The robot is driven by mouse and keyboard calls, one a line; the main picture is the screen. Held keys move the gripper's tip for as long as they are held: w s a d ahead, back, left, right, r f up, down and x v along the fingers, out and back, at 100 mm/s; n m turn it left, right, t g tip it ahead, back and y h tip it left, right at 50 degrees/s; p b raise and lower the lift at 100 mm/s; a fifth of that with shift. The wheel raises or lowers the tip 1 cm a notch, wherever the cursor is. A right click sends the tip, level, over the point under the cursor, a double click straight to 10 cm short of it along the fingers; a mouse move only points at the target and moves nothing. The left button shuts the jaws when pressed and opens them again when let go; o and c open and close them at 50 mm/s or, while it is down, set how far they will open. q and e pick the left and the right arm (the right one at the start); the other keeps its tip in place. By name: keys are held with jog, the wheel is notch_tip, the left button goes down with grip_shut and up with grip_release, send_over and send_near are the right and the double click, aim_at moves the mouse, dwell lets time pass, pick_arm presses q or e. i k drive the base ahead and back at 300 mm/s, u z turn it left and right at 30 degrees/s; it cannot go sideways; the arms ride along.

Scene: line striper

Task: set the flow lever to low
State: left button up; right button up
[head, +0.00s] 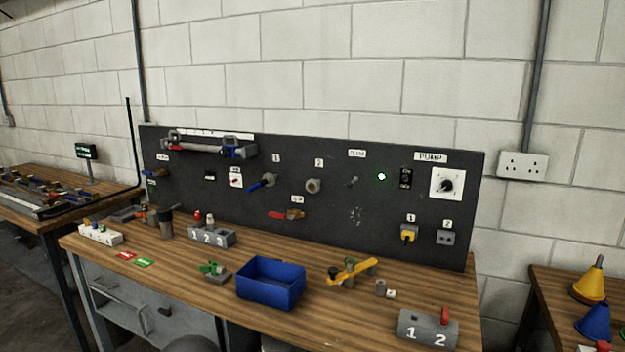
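I cannot tell for sure which part is the flow lever, as most labels are too small to read. On the dark panel (335,225), a red lever handle (281,215) sits on a brass valve under a small white label. A blue lever handle (262,183) is on a valve labelled 1, angled down to the left. Another small blue lever (152,173) is at the panel's far left. A small toggle (352,181) sits under a white label, left of a lit green lamp (381,176). Neither gripper is in view.
The wooden bench (215,278) holds a blue bin (270,284), a yellow-handled part (352,271), a grey block marked 1 and 2 (425,329) and a numbered block (211,237). A pump dial (447,185) is at the panel's right. Side tables stand left and right.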

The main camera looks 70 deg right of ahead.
aim_at(349, 185)
jog(key=k, duration=0.45)
jog(key=u, duration=0.45)
jog(key=i, duration=1.1)
jog(key=z, duration=2.4)
jog(key=k, duration=0.55)
jog(key=z, duration=0.2)
jog(key=i, duration=0.45)
